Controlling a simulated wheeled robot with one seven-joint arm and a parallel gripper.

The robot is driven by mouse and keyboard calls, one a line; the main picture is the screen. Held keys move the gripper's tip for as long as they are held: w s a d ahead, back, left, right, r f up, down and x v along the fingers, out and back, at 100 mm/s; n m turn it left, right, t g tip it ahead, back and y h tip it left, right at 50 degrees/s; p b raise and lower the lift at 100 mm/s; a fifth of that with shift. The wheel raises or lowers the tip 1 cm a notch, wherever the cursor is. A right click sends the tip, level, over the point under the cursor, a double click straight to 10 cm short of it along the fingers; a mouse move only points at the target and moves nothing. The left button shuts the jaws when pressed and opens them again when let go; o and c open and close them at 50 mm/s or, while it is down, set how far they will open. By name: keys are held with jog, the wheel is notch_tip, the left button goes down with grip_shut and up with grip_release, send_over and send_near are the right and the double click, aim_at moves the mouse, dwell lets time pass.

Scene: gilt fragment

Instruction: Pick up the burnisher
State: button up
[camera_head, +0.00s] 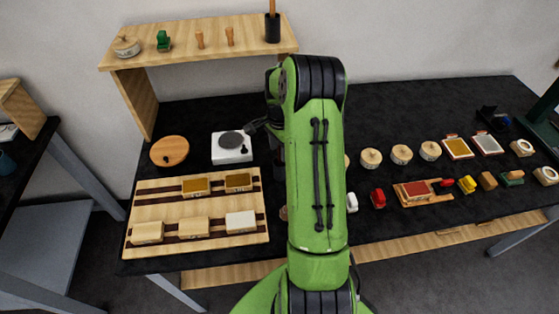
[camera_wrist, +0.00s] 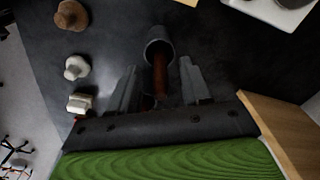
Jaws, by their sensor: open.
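What looks like the burnisher is a reddish-brown rod (camera_wrist: 160,74) in the wrist view. Its far end meets a dark grey cup-like cylinder (camera_wrist: 158,44); I cannot tell whether that is a holder or part of the tool. My gripper (camera_wrist: 160,84) is open, with one finger on each side of the rod and no clear contact. The rod's near end is hidden low between the fingers. In the head view my green arm covers this spot, and the gripper is mostly hidden behind it.
A wooden shelf (camera_head: 200,55) stands at the back left with a dark pot (camera_head: 272,30) on it; its wood (camera_wrist: 285,130) is close on the right in the wrist view. A white device (camera_head: 231,147) and wooden tray (camera_head: 137,219) lie left. Small pots and stamps crowd the right.

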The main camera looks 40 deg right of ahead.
notch_tip(320, 180, down, 4)
jog(key=shift+r, duration=0.25)
grip_shut()
